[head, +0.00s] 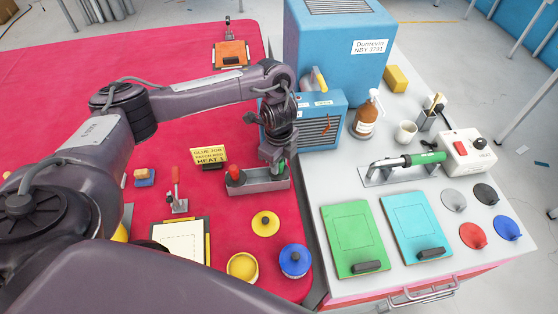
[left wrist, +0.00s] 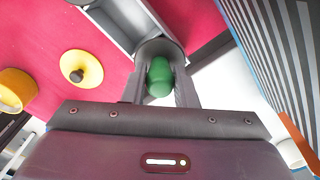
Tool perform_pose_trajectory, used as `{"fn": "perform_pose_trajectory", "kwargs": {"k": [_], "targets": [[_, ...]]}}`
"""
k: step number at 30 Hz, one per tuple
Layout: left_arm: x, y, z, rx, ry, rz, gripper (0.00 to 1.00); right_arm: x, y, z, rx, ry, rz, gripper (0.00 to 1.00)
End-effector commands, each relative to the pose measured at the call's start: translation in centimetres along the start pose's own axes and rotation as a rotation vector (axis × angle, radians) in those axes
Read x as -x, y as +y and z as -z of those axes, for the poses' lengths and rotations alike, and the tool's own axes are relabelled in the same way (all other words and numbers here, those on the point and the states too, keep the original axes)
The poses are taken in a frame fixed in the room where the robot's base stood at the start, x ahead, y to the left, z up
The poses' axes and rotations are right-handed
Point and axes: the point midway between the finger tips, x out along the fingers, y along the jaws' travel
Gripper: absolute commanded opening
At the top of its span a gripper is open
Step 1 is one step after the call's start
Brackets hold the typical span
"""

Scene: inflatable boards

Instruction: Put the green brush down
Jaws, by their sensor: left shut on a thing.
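My left gripper (head: 277,160) is shut on the green brush (head: 281,167), whose green handle shows between the fingers in the left wrist view (left wrist: 159,76). The gripper is at the right part of a grey metal holder (head: 262,186), which also shows at the top of the left wrist view (left wrist: 108,22). The brush's lower end is hidden, so I cannot tell whether it touches the holder. A red-topped brush (head: 235,174) stands in the holder's left part. My right gripper is not in view.
A blue heater-like box (head: 318,128) stands close behind and right of the gripper. A yellow lid (head: 265,223), an open yellow tub (head: 242,266) and a blue tub (head: 294,260) are in front. Clear red mat (head: 60,110) lies at the left.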

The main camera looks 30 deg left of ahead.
Motion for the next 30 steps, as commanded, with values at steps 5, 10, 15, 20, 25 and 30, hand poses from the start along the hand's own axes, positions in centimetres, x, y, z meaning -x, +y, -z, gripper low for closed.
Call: {"fn": "perform_pose_trajectory", "kwargs": {"k": [5,10,15,20,25,30], "targets": [[-0.7,0.0,0.0,0.0,0.001,-0.001,0.08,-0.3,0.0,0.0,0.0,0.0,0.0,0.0],[-0.5,0.0,0.0,0.0,0.0,0.0,0.48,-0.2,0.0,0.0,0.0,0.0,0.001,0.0],[-0.5,0.0,0.0,0.0,0.0,0.0,0.48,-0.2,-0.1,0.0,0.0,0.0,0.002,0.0],[-0.1,0.0,0.0,0.0,0.0,0.001,0.48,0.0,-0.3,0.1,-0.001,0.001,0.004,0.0],[2.3,-0.2,-0.1,-0.002,-0.002,0.006,0.48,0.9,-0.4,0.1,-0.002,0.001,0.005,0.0],[6.0,-0.2,-0.1,-0.002,-0.003,0.006,0.48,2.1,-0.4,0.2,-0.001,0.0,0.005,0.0]]}}
